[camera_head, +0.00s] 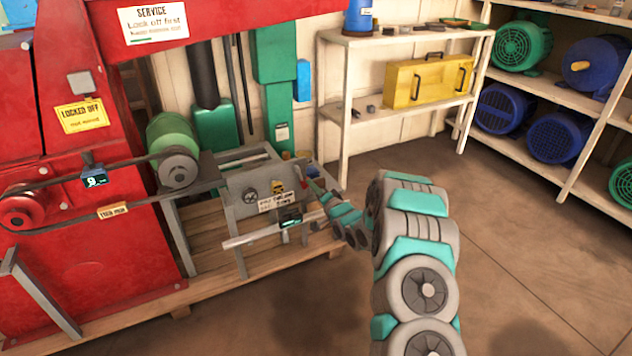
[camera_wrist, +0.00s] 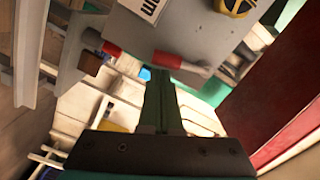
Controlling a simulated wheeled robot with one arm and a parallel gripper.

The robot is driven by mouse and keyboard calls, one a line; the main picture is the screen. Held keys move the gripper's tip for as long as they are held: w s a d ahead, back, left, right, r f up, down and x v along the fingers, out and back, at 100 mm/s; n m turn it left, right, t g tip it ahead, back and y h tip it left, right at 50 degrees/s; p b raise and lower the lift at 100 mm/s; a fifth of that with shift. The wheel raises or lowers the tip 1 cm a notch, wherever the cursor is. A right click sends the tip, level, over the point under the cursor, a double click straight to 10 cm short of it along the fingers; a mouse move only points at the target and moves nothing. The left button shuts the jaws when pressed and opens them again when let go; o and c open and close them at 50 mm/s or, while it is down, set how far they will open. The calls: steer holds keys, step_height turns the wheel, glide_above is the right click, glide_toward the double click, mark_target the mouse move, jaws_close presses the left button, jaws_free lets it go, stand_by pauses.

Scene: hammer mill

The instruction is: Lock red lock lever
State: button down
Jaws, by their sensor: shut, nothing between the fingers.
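In the wrist view a red lever piece (camera_wrist: 166,59) with a grey rounded end lies at the lower edge of a grey panel. A second red piece (camera_wrist: 111,49) with a grey end shows to its left; I cannot tell whether the two are joined. My gripper (camera_wrist: 160,74) is shut and empty, its fingertips close to the first red piece; contact is unclear. In the head view my gripper (camera_head: 325,197) is at the right end of the grey panel (camera_head: 250,193) on the machine frame. The lever is too small there to make out clearly.
The red mill (camera_head: 90,240) with its belt and green motor (camera_head: 172,133) stands left. A grey rail (camera_head: 265,235) juts out below the panel. A shelf with a yellow case (camera_head: 428,82) stands behind. Motor shelves (camera_head: 560,80) are at right. The floor at front right is clear.

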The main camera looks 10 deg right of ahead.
steer(key=shift+s+a+f, duration=0.15)
steer(key=shift+a+f, duration=0.2)
steer(key=shift+a, duration=0.2)
steer(key=shift+a, duration=0.1)
stand_by(0.4)
steer(key=shift+b, duration=0.3)
